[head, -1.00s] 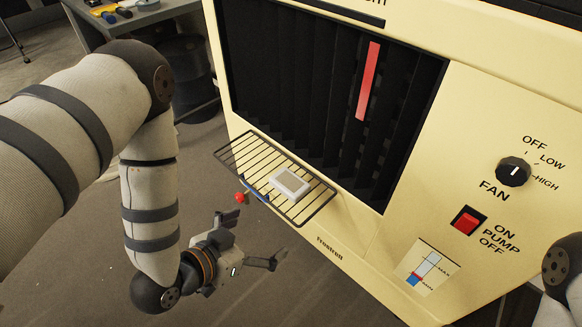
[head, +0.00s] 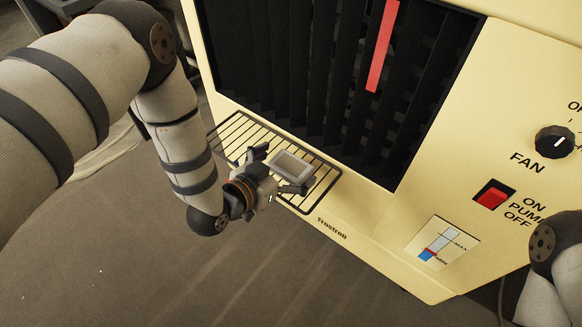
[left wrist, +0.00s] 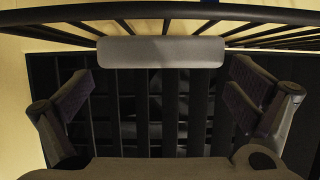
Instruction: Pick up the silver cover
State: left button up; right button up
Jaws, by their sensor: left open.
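The silver cover (head: 291,166) is a small, flat, light grey rectangular piece lying on the wire rack at the front of the cream cooler. In the left wrist view the silver cover (left wrist: 161,52) shows edge-on as a rounded grey bar between the fingers. My left gripper (head: 278,170) is open, with one finger on each side of the cover in the head view. The fingers (left wrist: 160,95) look apart from the cover in the left wrist view. My right gripper is out of view.
The wire rack (head: 230,135) juts from the cream cooler (head: 300,205) under its dark louvres (head: 290,70). A fan knob (head: 554,142), a red pump switch (head: 494,195) and a level gauge (head: 440,243) are on the right of the panel. The floor in front is clear.

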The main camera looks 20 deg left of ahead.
pick_arm(q)
jog(key=shift+x, duration=1.05)
jog(key=c, duration=1.4)
